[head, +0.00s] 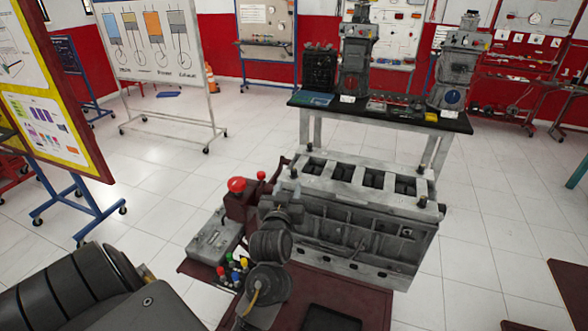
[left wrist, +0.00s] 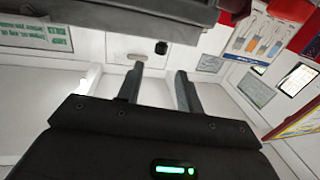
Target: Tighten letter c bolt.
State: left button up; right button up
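A grey engine block (head: 350,235) stands in the middle of the head view, with several square openings on top. Dark bolts show on its top: one at the near left corner (head: 293,174), one at the far left (head: 309,148), one at the near right (head: 422,202). I can read no letters beside them. My left arm reaches in front of the block's left end; its gripper is hard to make out there. In the left wrist view my left gripper (left wrist: 160,70) has its fingers apart with nothing between them. A small dark round piece (left wrist: 161,47) shows beyond the fingertips. My right gripper is not in view.
A red button (head: 236,184) and a grey control box (head: 213,240) with coloured knobs sit left of the block. A black-topped table (head: 385,115) with engine models stands behind it. Display boards (head: 155,48) stand at the left. White floor lies open around.

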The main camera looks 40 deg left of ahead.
aim_at(293, 172)
pick_arm(q)
jog(key=p+x, duration=0.2)
jog(key=x, duration=0.6)
jog(key=shift+w+a+r+p, duration=0.1)
jog(key=shift+w+a+p, duration=0.05)
jog(key=shift+w+p, duration=0.15)
jog(key=shift+w+a, duration=0.15)
jog(key=shift+w, duration=0.1)
grip_shut()
